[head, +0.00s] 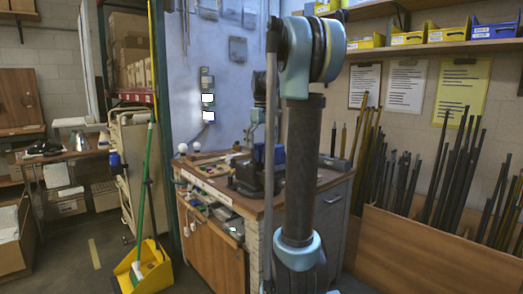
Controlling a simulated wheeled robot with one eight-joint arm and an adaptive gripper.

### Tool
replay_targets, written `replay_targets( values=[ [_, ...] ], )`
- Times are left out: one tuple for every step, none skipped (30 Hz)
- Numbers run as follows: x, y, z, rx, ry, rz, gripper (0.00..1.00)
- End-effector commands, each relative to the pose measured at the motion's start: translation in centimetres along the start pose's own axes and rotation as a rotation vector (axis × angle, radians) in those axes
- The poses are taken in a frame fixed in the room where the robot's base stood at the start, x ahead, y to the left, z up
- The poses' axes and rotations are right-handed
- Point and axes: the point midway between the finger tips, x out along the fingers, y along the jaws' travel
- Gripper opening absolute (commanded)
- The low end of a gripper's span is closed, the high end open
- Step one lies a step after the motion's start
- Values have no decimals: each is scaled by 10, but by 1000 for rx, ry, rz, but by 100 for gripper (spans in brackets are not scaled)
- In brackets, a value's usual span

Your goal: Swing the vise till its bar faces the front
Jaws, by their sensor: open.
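The vise (247,177) is a dark, low form on the wooden top of the workbench, in the middle of the head view. My arm stands in front of its right side, and the vise is small, so I cannot make out which way its bar points. My gripper (257,132) shows small and dark at the end of the far part of my arm, above the vise and partly hidden by the near part. It appears empty. Whether it touches the vise cannot be told.
The workbench (225,203) has small parts along its left edge and an open drawer below. A yellow dustpan (143,268) and a green broom (146,185) stand on the floor at left. A wooden bin (430,247) of rods stands at right, under a shelf (420,48).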

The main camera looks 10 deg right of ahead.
Motion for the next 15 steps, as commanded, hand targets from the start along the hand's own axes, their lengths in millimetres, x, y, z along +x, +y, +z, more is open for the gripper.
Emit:
replay_targets(
  values=[
    [6, 0, 0, 0, 0, 0, 100],
    [8, 0, 0, 0, 0, 0, 100],
    [11, 0, 0, 0, 0, 0, 100],
    [13, 0, 0, 0, 0, 0, 100],
    [14, 0, 0, 0, 0, 0, 100],
    [16, 0, 0, 0, 0, 0, 100],
    [17, 0, 0, 0, 0, 0, 100],
    [17, 0, 0, 0, 0, 0, 100],
    [18, 0, 0, 0, 0, 0, 100],
    [18, 0, 0, 0, 0, 0, 100],
    [18, 0, 0, 0, 0, 0, 100],
    [18, 0, 0, 0, 0, 0, 100],
    [18, 0, 0, 0, 0, 0, 100],
    [18, 0, 0, 0, 0, 0, 100],
    [18, 0, 0, 0, 0, 0, 100]
  ],
)
